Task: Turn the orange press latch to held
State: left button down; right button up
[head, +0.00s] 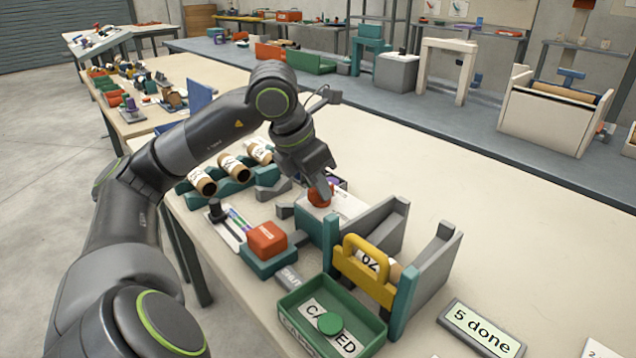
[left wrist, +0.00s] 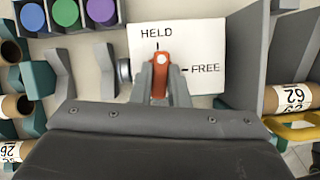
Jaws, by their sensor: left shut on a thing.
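The orange press latch (left wrist: 160,75) is on a white plate (left wrist: 205,40) marked HELD and FREE in the left wrist view. The latch points up toward the HELD mark. My left gripper (left wrist: 160,88) is shut on the latch, one finger on each side of it. In the head view my left gripper (head: 322,188) reaches down onto the orange latch (head: 320,197), which it partly covers. My right gripper is not in view.
Right of the latch are grey and teal uprights with a yellow handle (head: 367,252). A green tray (head: 332,318) is in front. Cardboard tubes (head: 233,166) lie on a teal rack to the left. A red block (head: 267,239) sits nearby. The table's right side is mostly clear.

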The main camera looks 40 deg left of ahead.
pick_arm(q)
jog(key=shift+n+y, duration=0.4)
jog(key=shift+n, duration=0.4)
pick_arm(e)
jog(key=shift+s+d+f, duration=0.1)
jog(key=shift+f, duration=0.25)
pick_arm(q)
jog(key=c, duration=1.4)
grip_release()
